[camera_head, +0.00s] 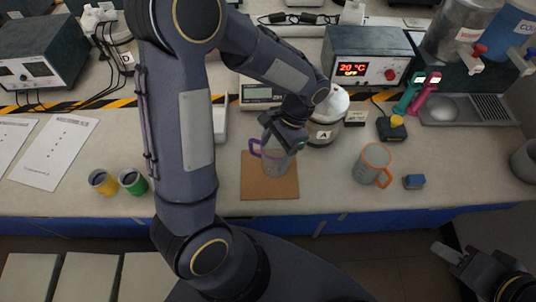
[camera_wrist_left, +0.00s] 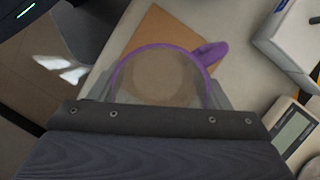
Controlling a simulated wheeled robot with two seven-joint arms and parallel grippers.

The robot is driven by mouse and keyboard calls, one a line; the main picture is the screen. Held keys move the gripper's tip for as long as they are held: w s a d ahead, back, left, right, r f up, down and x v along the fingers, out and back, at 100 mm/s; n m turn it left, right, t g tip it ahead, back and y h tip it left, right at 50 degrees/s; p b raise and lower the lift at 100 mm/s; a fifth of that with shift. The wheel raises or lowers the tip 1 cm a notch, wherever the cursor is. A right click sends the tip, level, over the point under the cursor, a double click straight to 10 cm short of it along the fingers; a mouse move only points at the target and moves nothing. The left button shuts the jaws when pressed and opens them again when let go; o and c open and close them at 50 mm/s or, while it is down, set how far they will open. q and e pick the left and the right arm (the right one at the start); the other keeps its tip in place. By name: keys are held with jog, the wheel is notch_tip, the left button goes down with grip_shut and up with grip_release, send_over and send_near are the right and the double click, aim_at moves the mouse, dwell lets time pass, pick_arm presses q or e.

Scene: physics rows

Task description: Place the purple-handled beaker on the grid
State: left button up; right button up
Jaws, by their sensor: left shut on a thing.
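The purple-handled beaker (camera_head: 275,161) is clear, with a purple rim and handle. My left gripper (camera_head: 287,138) is shut on it, and it appears upright over the brown square mat (camera_head: 270,189). I cannot tell whether its base touches the mat. A slotted metal grid (camera_head: 491,108) lies at the right, beside the sink basin. My right gripper (camera_head: 449,254) is low at the right, away from the bench objects; its opening is unclear.
Yellow (camera_head: 102,182) and green (camera_head: 133,182) cups are at the left. Bench surface is clear between the cups and mat.

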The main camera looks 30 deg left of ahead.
aim_at(269, 154)
pick_arm(q)
jog(key=shift+a+f, duration=0.55)
jog(key=shift+f, duration=0.1)
jog(key=shift+a+f, duration=0.2)
jog(key=shift+f, duration=0.8)
jog(key=shift+a+f, duration=0.2)
jog(key=shift+f, duration=0.8)
jog(key=shift+f, duration=0.1)
jog(key=o, duration=0.5)
jog(key=shift+f, duration=0.1)
jog(key=o, duration=0.5)
jog(key=shift+c, duration=0.2)
